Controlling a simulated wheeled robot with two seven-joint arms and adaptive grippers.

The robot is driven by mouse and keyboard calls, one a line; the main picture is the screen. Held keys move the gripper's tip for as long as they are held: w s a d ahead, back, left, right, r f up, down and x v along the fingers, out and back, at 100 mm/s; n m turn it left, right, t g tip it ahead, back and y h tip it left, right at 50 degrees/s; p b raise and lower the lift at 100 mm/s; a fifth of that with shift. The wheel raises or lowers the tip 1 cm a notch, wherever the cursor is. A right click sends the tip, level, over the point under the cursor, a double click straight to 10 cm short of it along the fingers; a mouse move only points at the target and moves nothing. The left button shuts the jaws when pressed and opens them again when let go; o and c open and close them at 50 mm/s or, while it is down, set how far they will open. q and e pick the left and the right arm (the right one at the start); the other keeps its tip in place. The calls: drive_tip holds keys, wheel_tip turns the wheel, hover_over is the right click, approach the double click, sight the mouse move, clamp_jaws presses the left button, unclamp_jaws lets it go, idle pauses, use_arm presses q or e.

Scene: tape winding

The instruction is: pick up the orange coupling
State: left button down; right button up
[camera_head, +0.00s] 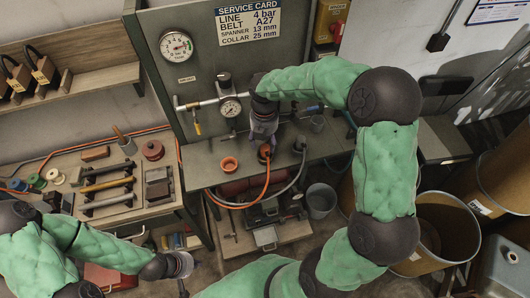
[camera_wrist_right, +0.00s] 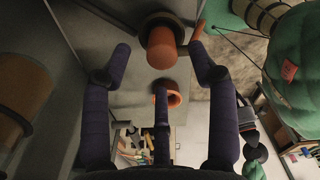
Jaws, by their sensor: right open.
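The orange coupling (camera_head: 265,151), with a dark collar, stands at the end of the orange hose on the grey bench. In the right wrist view the coupling (camera_wrist_right: 161,52) shows near the tips of my fingers, at the upper middle. My right gripper (camera_head: 264,138) is open just above and behind it in the head view and partly hides it. I cannot tell whether the fingers touch it. My left gripper (camera_head: 181,265) is low at the left, away from the coupling; its jaws are too unclear to judge.
A loose orange ring (camera_head: 229,163) lies left of the coupling and also shows in the right wrist view (camera_wrist_right: 174,99). A grey hose end (camera_head: 300,144) stands to the right. A panel with gauges (camera_head: 176,45) rises behind. A grey bucket (camera_head: 320,200) stands lower right.

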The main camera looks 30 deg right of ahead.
sight(265, 147)
wheel_tip(265, 147, down, 5)
drive_tip(key=shift+s+d+f+b, duration=0.1)
drive_tip(key=shift+b, duration=0.3)
drive_tip(key=shift+c, duration=0.2)
clamp_jaws()
